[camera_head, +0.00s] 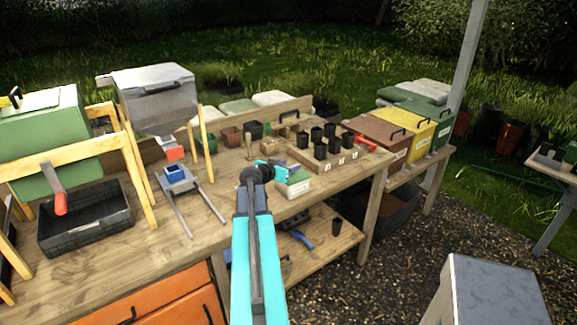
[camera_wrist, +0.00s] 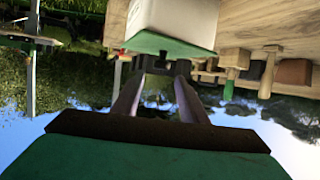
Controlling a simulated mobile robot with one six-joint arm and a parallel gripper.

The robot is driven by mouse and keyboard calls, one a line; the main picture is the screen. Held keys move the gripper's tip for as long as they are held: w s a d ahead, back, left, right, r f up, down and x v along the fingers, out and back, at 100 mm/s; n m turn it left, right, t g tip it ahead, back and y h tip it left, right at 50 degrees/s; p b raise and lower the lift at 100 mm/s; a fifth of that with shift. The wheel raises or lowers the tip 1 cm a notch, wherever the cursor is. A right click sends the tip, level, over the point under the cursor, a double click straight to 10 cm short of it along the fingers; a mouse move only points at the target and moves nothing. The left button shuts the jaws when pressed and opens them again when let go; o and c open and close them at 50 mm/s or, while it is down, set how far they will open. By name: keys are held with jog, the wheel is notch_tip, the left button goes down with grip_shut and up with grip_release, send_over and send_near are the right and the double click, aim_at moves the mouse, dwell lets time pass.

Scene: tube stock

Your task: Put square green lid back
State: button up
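The square green lid (camera_head: 299,176) lies at the top of a white box (camera_head: 293,190) on the wooden bench. In the wrist view the picture is upside down. There the green lid (camera_wrist: 160,43) shows against the white box (camera_wrist: 175,18), at its rim. I cannot tell whether it is fully seated. My gripper (camera_wrist: 165,68) is at the lid, with its two fingers on either side of a dark piece at the lid, and it appears shut on it. In the head view my gripper (camera_head: 272,169) is partly hidden beside the lid.
A wooden tray (camera_head: 318,165) with several black pots stands behind the box to the right. A small stand with a blue block (camera_head: 175,171) is at the left. Bins with lids (camera_head: 408,130) stand on the far bench. The bench's front edge is close to the box.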

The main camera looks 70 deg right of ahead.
jog(key=shift+r+p, duration=0.4)
jog(key=shift+a+f+b, duration=0.1)
jog(key=shift+a+b, duration=0.4)
jog(key=shift+b+v, duration=0.3)
jog(key=shift+v, duration=0.45)
jog(key=b+v, duration=0.3)
jog(key=v, duration=0.6)
jog(key=shift+a+r+b, duration=0.2)
jog(key=shift+a+b, duration=0.05)
jog(key=shift+b, duration=0.1)
jog(key=shift+w, duration=0.1)
